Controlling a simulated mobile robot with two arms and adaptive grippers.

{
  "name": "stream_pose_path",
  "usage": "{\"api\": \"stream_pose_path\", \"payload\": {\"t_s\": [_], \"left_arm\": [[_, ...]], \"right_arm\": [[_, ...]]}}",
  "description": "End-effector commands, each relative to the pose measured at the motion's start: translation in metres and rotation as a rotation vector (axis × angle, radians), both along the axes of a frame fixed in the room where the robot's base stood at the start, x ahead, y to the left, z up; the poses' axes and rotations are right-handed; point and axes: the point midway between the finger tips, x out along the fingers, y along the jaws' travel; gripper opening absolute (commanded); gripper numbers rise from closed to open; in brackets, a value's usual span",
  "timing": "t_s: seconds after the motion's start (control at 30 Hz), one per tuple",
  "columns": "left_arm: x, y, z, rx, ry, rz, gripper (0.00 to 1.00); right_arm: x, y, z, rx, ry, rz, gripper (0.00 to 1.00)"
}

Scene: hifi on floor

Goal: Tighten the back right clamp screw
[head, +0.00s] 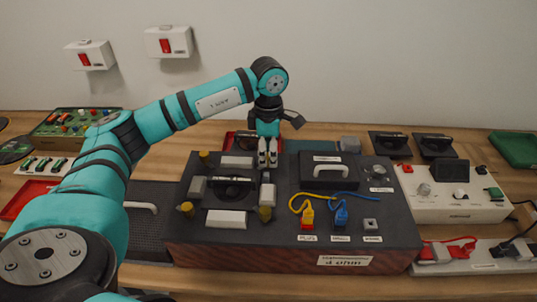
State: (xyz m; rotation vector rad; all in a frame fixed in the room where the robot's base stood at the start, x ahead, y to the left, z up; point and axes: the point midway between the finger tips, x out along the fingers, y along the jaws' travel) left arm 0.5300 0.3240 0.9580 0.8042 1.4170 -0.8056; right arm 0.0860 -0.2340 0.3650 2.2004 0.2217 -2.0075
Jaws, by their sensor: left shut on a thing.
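A dark box with wooden sides (295,260) stands on the bench. On its left part is a clamp area with brass-coloured screws: a back left one (206,158), a front left one (187,209) and a front right one (265,213). My left gripper (267,160) points down at the back right corner of this area. Its fingers are shut on the back right clamp screw, which they hide. A dark cylindrical part (231,187) lies between pale blocks in the middle of the clamp area. My right gripper is out of view.
On the box's right are a lidded handle (325,172), a yellow plug lead (307,217) and a blue one (341,217). A white switch unit (455,200) and a power strip (475,258) stand to the right. A green circuit board (75,122) lies at the back left.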

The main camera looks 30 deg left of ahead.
Motion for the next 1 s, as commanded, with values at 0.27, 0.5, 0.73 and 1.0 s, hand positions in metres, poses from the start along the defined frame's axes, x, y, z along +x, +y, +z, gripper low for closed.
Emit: {"api": "stream_pose_path", "payload": {"t_s": [0.27, 0.5, 0.73, 1.0], "left_arm": [[0.001, 0.0, 0.002, -0.001, -0.005, -0.004, 0.0], [0.001, 0.0, 0.002, 0.0, -0.004, -0.003, 0.43], [0.0, 0.0, 0.001, 0.001, -0.001, -0.003, 0.48], [0.001, 0.0, 0.021, 0.0, -0.006, -0.002, 0.48]], "right_arm": [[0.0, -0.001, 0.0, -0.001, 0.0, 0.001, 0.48], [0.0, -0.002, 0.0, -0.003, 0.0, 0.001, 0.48], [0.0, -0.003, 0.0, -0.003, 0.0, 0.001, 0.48], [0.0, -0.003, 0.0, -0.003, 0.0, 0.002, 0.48]]}}
